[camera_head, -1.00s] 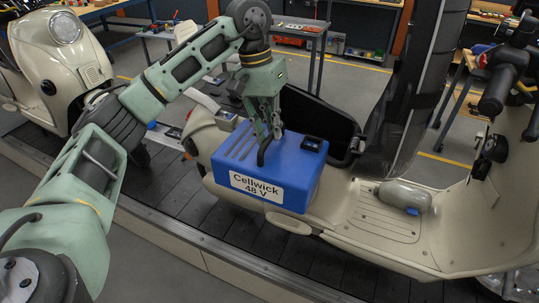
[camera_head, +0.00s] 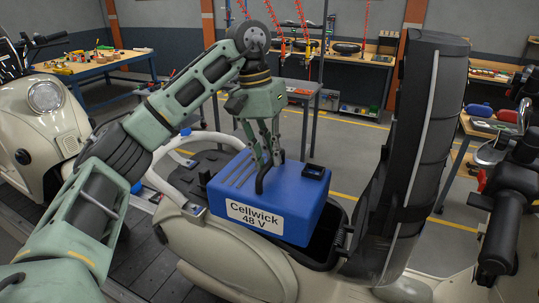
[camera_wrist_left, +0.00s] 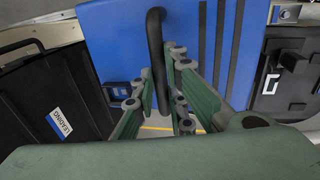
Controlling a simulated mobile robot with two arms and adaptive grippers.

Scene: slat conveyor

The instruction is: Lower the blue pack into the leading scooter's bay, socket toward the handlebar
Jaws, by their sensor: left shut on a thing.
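The blue pack (camera_head: 265,195), labelled "Cellwick 48 V", hangs roughly level from my left gripper (camera_head: 268,170). The gripper is shut on its black handle, which also shows in the wrist view (camera_wrist_left: 156,60). The pack's dark socket (camera_head: 314,172) is at its right end, on the side of the handlebar (camera_head: 505,215). The black open bay (camera_head: 326,238) of the scooter shows past the pack's right end; the pack hides the rest. Clearance to the rim cannot be told. My right gripper is out of view.
The tall raised seat (camera_head: 418,140) stands just right of the bay. A pale rear rail (camera_head: 180,165) lies left of the pack. Another cream scooter (camera_head: 45,125) stands at the left. Workbenches are farther back.

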